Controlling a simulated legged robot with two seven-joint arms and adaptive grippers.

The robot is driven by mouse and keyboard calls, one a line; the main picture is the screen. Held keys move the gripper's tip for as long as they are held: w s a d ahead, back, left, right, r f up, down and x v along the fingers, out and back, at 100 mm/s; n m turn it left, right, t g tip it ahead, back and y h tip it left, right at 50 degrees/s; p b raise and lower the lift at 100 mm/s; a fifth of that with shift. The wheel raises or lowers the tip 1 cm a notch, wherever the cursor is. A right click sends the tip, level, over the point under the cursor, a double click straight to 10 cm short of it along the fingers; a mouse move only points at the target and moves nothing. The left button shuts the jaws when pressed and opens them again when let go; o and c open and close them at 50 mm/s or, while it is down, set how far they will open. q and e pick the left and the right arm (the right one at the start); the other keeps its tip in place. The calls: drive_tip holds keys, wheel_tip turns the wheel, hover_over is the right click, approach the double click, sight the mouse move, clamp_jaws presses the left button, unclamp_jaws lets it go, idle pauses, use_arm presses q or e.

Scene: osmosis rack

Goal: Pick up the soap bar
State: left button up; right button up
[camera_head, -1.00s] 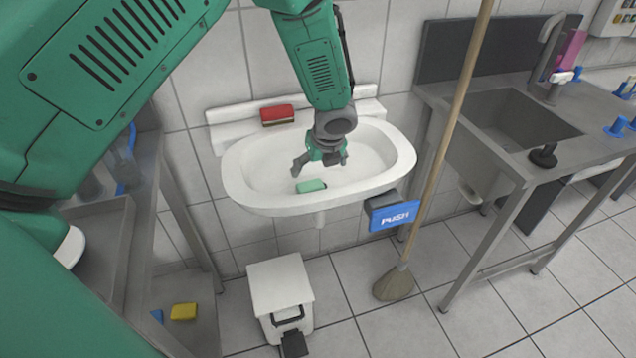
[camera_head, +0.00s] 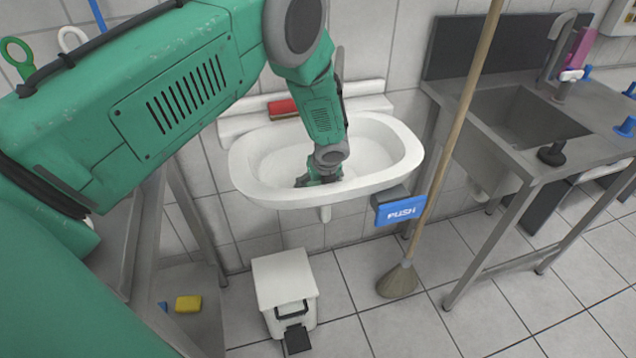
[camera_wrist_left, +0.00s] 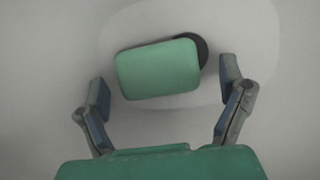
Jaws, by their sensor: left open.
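The green soap bar (camera_wrist_left: 158,69) lies in the bottom of the white sink basin (camera_head: 245,165), partly over the dark round drain (camera_wrist_left: 203,50) in the left wrist view. In the head view the soap is hidden behind my gripper and the basin rim. My left gripper (camera_head: 312,181) is down inside the basin. In the left wrist view my left gripper (camera_wrist_left: 164,95) is open, with one finger on each side of the soap and a gap on both sides. My right gripper is not in view.
A red brush or sponge (camera_head: 283,108) sits on the sink's back ledge. A white pedal bin (camera_head: 285,285) is below. A steel sink bench (camera_head: 510,150) is at the right.

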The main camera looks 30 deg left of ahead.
use_arm(q)
drive_tip(key=shift+r, duration=0.1)
drive_tip(key=shift+c, duration=0.8)
drive_tip(key=c, duration=1.1)
drive_tip(key=shift+c, duration=0.2)
